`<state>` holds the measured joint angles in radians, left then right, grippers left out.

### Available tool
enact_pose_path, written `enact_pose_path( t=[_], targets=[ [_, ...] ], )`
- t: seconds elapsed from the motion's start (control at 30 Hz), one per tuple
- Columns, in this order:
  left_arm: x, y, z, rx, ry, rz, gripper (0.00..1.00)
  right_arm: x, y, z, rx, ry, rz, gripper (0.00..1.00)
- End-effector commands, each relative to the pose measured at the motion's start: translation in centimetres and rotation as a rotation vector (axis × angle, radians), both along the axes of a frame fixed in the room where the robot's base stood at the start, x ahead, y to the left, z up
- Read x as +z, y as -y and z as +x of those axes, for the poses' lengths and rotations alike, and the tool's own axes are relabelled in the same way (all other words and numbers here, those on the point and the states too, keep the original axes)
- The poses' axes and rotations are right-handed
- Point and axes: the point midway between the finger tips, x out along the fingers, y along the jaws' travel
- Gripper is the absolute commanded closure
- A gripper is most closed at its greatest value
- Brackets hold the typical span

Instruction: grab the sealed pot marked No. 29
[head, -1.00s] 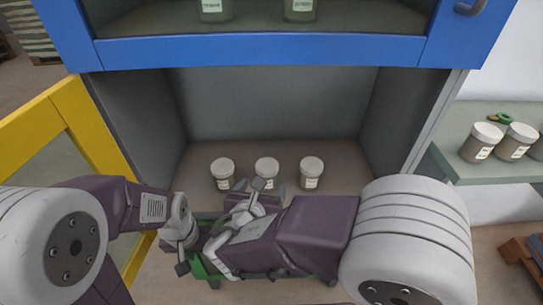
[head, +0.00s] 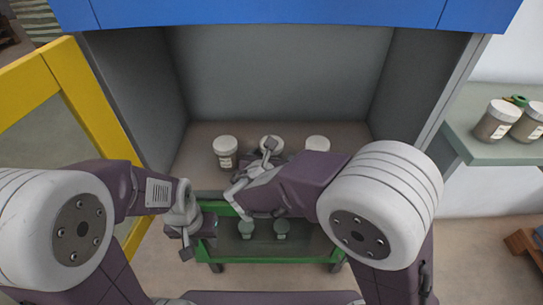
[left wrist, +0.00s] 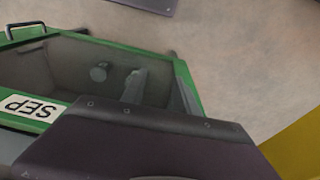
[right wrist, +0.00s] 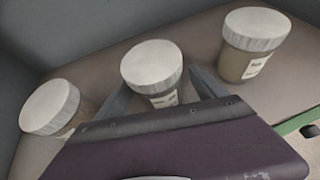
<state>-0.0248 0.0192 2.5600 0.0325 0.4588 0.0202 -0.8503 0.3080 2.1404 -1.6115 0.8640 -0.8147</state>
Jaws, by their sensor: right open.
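Three white-lidded pots stand in a row on the grey cabinet shelf: a left pot (head: 225,153), a middle pot (head: 272,142) and a right pot (head: 317,143). In the right wrist view, three pots show: one at left (right wrist: 50,107), one in the middle (right wrist: 152,66) and one at right (right wrist: 255,42). Their labels are too small or too turned to read a number. My right gripper (right wrist: 162,98) is open, its fingers reaching toward either side of the middle pot, without a visible grip. My left gripper (head: 188,240) hangs low at left, its jaws unclear.
A yellow-framed door (head: 50,75) stands open at left. More pots (head: 494,122) stand on a side shelf at right.

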Motion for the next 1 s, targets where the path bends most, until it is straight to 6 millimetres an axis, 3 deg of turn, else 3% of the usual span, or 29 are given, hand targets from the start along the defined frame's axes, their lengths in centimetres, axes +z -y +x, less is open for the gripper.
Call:
enact_pose_path(
  t=[0.07, 0.1, 0.33, 0.57, 0.8, 1.0],
  targets=[
    [0.1, 0.0, 0.0, 0.0, 0.0, 0.0, 0.64, 0.1, 0.0, 0.0, 0.0, 0.0, 0.0, 0.2],
    [0.1, 0.0, 0.0, 0.0, 0.0, 0.0, 0.64, 0.1, 0.0, 0.0, 0.0, 0.0, 0.0, 0.26],
    [0.1, 0.0, 0.0, 0.0, 0.0, 0.0, 0.64, 0.1, 0.0, -0.1, 0.0, 0.0, 0.0, 0.88],
    [0.4, 0.0, 0.0, 0.0, 0.0, 0.0, 0.64, 0.5, 0.0, 0.0, 0.001, 0.001, 0.0, 0.88],
    [3.7, 0.0, 0.0, 0.0, 0.0, 0.0, 0.64, 6.3, -0.1, 0.0, 0.0, 0.004, 0.003, 0.88],
    [5.4, 0.0, 0.0, 0.0, 0.0, 0.0, 0.64, 9.7, -0.1, 0.0, 0.001, 0.002, 0.001, 0.88]
  ],
)
